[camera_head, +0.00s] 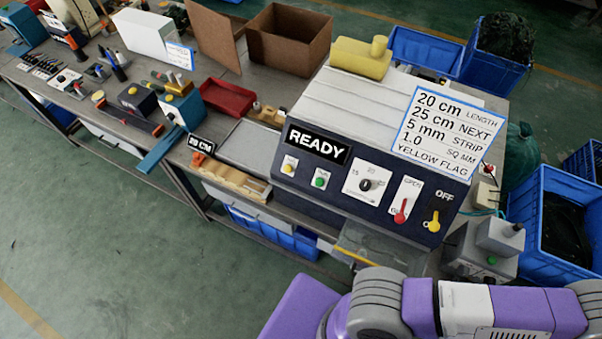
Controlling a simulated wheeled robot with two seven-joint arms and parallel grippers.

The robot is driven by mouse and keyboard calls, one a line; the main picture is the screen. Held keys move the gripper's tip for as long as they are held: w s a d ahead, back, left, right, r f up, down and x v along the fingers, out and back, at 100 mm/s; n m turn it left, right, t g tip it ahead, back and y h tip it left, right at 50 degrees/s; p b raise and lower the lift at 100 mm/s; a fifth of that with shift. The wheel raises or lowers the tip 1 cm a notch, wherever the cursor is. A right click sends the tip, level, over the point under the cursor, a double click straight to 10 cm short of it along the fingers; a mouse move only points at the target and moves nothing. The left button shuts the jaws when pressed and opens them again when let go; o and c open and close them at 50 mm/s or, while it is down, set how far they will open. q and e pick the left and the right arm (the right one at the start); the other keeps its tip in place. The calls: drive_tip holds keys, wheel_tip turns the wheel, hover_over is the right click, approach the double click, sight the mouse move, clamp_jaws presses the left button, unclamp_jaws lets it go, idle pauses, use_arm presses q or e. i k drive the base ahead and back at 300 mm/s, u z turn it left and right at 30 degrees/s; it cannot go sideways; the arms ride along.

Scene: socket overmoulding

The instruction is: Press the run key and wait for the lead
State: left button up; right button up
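The dark blue-fronted machine (300,205) stands on the bench, and its display (317,145) reads READY. To the right are a black dial (367,185), a red lever (401,211) and a yellow switch (434,222) under the word OFF. No lead is visible in the wooden holder (233,182) at the machine's left. My purple arm crosses the bottom right; neither gripper shows.
A card (445,134) on the machine reads 20 cm length, yellow flag. A red tray (228,97), a cardboard box (289,40) and several tools stand along the bench. A grey box with a green button (484,252) stands at the right, near blue crates (540,180).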

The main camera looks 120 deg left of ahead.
sight(319, 182)
drive_tip(key=k, duration=1.05)
drive_tip(key=u, duration=2.6)
